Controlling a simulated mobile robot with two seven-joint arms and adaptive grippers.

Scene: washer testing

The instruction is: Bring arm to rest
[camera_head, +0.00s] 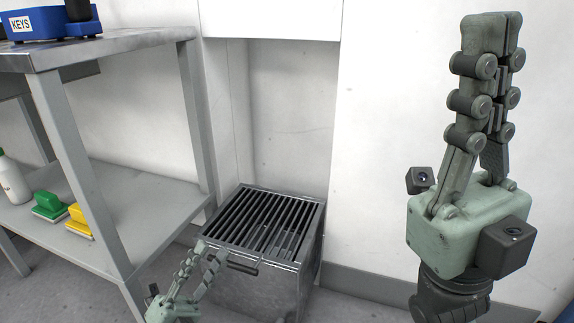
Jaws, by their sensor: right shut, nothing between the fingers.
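My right gripper (491,28) is raised upright at the right of the view, close to the camera. Its pale green fingers are together, with nothing between them. My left gripper (209,252) is low at the bottom, left of the middle. Its two fingers stand apart with a gap between them, and I see nothing held. In the picture it overlaps the front left of a metal box with a slatted top; I cannot tell whether it touches the box. Most of my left arm is out of view.
The metal box (308,262) stands on the floor by the white wall (385,150). A metal table (130,38) at left carries a blue KEYS bin (50,26).

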